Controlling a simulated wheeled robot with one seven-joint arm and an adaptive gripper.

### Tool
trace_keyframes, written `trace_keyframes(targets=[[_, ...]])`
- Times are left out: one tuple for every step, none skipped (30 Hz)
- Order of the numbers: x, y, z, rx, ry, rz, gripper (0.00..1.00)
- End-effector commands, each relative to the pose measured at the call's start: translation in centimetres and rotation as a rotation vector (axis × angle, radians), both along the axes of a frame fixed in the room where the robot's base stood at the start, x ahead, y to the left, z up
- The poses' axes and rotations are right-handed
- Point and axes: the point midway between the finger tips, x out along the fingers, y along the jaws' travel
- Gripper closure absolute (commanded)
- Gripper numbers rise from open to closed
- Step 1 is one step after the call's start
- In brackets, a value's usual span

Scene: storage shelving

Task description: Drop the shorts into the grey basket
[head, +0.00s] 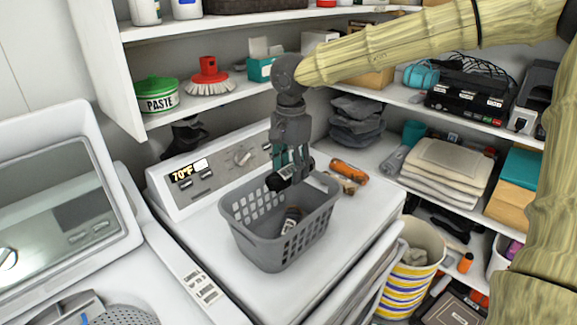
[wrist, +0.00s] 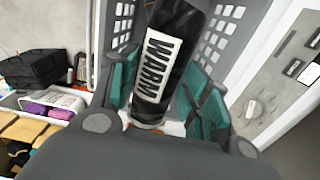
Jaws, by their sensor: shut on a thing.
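The grey basket (head: 283,250) stands on top of the white washer or dryer, with perforated sides and an open top. My gripper (head: 290,168) is over the basket's far side, pointing down. Its teal fingers are shut on a black cylinder labelled "WARM" (wrist: 170,60), whose dark end also shows in the head view (head: 275,182). A small dark item with a light and orange label (head: 291,220) lies inside the basket. No shorts can be clearly made out; dark grey folded cloth (head: 357,122) sits behind the basket to the right.
An orange item (head: 350,170) lies right of the basket. A control panel (head: 215,165) rises behind it. Shelves hold a paste tub (head: 157,95), a red brush (head: 209,78) and folded beige cloths (head: 447,165). A striped bin (head: 412,275) stands at lower right.

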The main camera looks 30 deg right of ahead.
Motion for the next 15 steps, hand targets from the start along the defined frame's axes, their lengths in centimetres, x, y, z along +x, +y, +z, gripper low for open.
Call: trace_keyframes(targets=[[0.3, 0.0, -1.1, -0.001, 0.004, -0.001, 0.8], [0.4, 0.0, -1.4, -0.002, 0.005, -0.001, 0.8], [0.6, 0.0, -1.9, -0.002, 0.006, -0.001, 0.8], [0.6, 0.0, -2.2, -0.002, 0.007, -0.001, 0.8], [0.7, 0.0, -2.5, -0.002, 0.007, -0.001, 0.8], [0.7, 0.0, -2.8, -0.001, 0.007, -0.002, 0.8], [0.7, -0.1, -3.1, -0.001, 0.007, -0.003, 0.8], [0.6, -0.1, -3.3, -0.001, 0.007, -0.004, 0.8], [0.6, -0.1, -3.6, -0.001, 0.007, -0.004, 0.8], [0.6, -0.1, -3.9, -0.001, 0.006, -0.004, 0.8], [0.6, -0.1, -4.1, -0.001, 0.006, -0.004, 0.8], [0.6, -0.1, -4.4, -0.001, 0.007, -0.004, 0.8], [0.6, -0.1, -4.6, 0.0, 0.007, -0.004, 0.8], [0.6, -0.1, -4.7, 0.0, 0.007, -0.004, 0.8], [0.6, -0.1, -4.9, 0.0, 0.007, -0.004, 0.8]])
